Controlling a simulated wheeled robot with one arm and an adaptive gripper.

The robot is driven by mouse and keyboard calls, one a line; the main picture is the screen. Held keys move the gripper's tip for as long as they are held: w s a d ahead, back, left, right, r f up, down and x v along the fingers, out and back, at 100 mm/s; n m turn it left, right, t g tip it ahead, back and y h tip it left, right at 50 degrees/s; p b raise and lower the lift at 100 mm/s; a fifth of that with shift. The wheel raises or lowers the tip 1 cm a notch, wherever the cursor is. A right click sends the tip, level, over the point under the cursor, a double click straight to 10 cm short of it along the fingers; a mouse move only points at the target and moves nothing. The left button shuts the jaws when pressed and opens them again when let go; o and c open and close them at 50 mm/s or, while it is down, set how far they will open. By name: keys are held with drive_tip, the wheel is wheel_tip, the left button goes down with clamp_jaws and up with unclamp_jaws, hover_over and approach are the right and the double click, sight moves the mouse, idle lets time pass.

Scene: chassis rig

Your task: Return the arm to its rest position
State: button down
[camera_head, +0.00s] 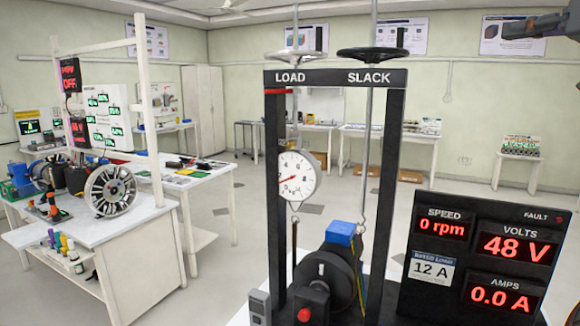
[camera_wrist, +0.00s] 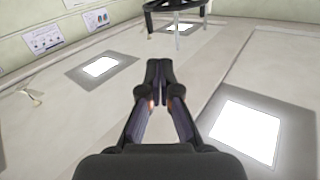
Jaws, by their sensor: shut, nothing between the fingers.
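My gripper shows in the wrist view (camera_wrist: 158,68), shut with its fingertips together and nothing between them. It points up toward the ceiling, with ceiling lights around it. In the head view a dark part of my arm (camera_head: 540,26) shows at the top right corner, raised and clear of the rig. The gripper's fingertips cannot be made out there.
The rig frame (camera_head: 390,180) stands in front, with LOAD and SLACK handwheels (camera_head: 373,54) on top, a dial gauge (camera_head: 297,176) and a motor wheel (camera_head: 328,285). A display panel (camera_head: 484,262) reads 0 rpm, 48 V, 0.0 A. A white bench (camera_head: 150,225) stands left. Open floor lies behind.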

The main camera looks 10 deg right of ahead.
drive_tip(key=w+a+f+m+g+y, duration=0.2)
drive_tip(key=w+a+f+g, duration=0.3)
drive_tip(key=w+a+f, duration=0.55)
drive_tip(key=s+a+f+g, duration=0.3)
drive_tip(key=a+f+g, duration=0.2)
drive_tip(key=a+f, duration=1.2)
drive_tip(key=s+a+f+g+h, duration=0.1)
drive_tip(key=s+a+f, duration=0.1)
drive_tip(key=f, duration=0.3)
drive_tip(key=s+a+f+g, duration=0.1)
drive_tip(key=s+f, duration=0.2)
drive_tip(key=f, duration=0.2)
drive_tip(key=s+d+f+g+h, duration=0.1)
drive_tip(key=s+f+g+h, duration=0.4)
drive_tip(key=s+f, duration=1.7)
drive_tip(key=s+g, duration=0.1)
drive_tip(key=s, duration=0.2)
drive_tip(key=shift+d+f+g+h, duration=0.2)
drive_tip(key=shift+d+g+h, duration=0.1)
drive_tip(key=shift+d+g, duration=0.1)
